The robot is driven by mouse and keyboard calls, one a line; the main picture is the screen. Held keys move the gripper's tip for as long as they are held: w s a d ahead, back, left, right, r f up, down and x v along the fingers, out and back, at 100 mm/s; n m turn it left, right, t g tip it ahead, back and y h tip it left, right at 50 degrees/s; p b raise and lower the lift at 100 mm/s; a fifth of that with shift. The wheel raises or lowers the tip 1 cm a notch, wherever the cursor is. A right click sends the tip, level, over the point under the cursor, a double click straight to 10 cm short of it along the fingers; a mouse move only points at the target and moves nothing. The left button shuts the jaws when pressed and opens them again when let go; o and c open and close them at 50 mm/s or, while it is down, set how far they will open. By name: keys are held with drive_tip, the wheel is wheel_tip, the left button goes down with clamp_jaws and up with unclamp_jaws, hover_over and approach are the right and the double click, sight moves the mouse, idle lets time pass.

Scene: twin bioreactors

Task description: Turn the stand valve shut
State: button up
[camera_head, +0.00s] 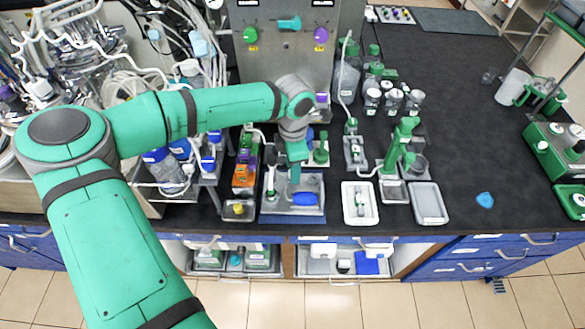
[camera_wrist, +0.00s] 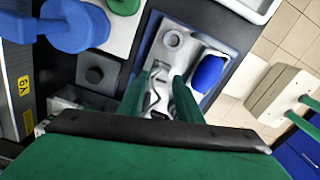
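I cannot tell for sure which part is the stand valve. A blue, two-lobed handle (camera_wrist: 75,25) shows at the upper left of the wrist view, beside a green knob (camera_wrist: 122,5); it lies to the left of my fingers and apart from them. My gripper (camera_head: 295,180) points down over a grey tray (camera_head: 270,213) on the bench; in the wrist view its two green fingers (camera_wrist: 160,88) stand apart. A small pale metal outline (camera_wrist: 155,75) shows between them, seemingly on the tray below. The tray also holds a blue oval piece (camera_head: 305,198), right of the fingers.
A steel panel (camera_head: 285,65) with coloured knobs stands behind my gripper. A green stand (camera_head: 400,145), a white tray (camera_head: 348,208) and a grey tray (camera_head: 429,202) are to the right. Bottles and tubing crowd the left.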

wheel_tip(320, 180, up, 10)
drive_tip(key=shift+r, duration=0.15)
idle(0.3)
idle(0.4)
